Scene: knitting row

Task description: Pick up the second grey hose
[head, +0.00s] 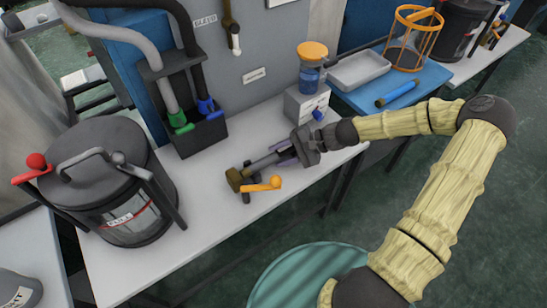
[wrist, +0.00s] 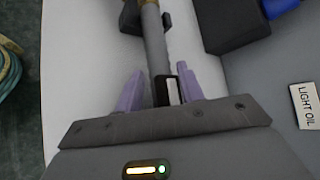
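Two hoses hang into a black holder (head: 200,136): a light grey hose (head: 150,58) with a green nozzle (head: 181,124), and a darker grey hose (head: 185,30) with a blue nozzle (head: 206,106). The blue nozzle also shows at the top right of the wrist view (wrist: 282,8). A short grey tube piece (head: 262,163) with a brass end (head: 235,179) and an orange lever (head: 264,185) lies on the bench. My gripper (head: 287,153) is at its near right end. In the wrist view my purple fingers stand apart on both sides of the grey tube (wrist: 154,45), with gaps.
A large dark lidded drum (head: 112,190) stands at the left of the white bench (head: 215,215). A pale box (head: 306,103) bearing an orange-lidded blue jar (head: 312,66) stands behind my gripper. A blue table (head: 432,78) holds a tray (head: 358,70) and an orange cage (head: 412,38).

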